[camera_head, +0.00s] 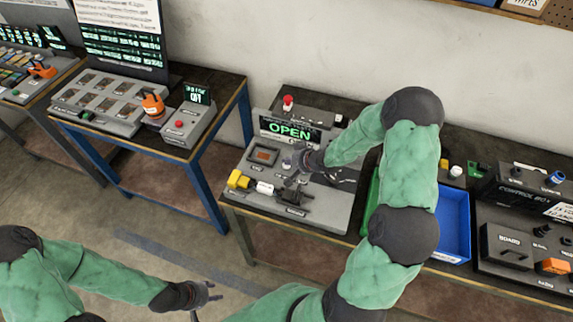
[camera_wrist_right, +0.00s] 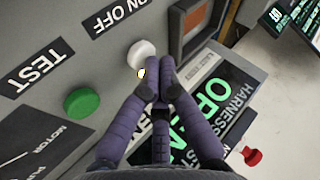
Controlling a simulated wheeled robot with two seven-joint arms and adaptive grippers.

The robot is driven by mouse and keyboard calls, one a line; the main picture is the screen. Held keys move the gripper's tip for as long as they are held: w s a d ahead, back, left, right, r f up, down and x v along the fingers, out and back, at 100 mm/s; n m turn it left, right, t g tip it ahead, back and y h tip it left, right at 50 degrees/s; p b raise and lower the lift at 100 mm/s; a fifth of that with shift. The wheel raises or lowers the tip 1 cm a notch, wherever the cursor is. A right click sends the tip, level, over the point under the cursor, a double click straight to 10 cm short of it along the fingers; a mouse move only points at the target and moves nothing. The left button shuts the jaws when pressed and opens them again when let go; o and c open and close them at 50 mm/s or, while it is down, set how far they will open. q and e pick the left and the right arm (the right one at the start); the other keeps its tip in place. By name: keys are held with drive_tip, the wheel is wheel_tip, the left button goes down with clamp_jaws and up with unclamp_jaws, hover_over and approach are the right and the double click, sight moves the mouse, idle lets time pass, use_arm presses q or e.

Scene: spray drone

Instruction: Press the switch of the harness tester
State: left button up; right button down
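The harness tester (camera_head: 330,213) is a grey panel on the bench, with a lit screen (camera_head: 290,131) reading OPEN. In the right wrist view, a white round knob (camera_wrist_right: 141,53) sits beside an ON OFF label (camera_wrist_right: 115,15). A green button (camera_wrist_right: 82,102) sits beside a TEST label (camera_wrist_right: 35,75). My right gripper (camera_wrist_right: 161,65) has its fingertips together and empty, right beside the white knob; whether they touch it cannot be told. In the head view it is over the tester (camera_head: 292,171). My left gripper (camera_head: 212,291) is open and empty, low in front of the benches.
A yellow connector (camera_head: 238,180) and a black part lie on the tester's front. A red button (camera_head: 288,102) stands behind the screen. A blue bin (camera_head: 452,225) and a control box panel (camera_head: 530,195) are to the right. Another bench (camera_head: 150,150) stands left, across a gap.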

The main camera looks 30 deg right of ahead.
drive_tip(key=shift+f, duration=0.15)
idle(0.4)
drive_tip(key=shift+r+p, duration=0.6)
drive_tip(key=shift+p, duration=0.15)
wheel_tip(320, 180, up, 6)
drive_tip(key=p, duration=0.6)
drive_tip(key=shift+r+p, duration=0.1)
drive_tip(key=shift+p, duration=0.3)
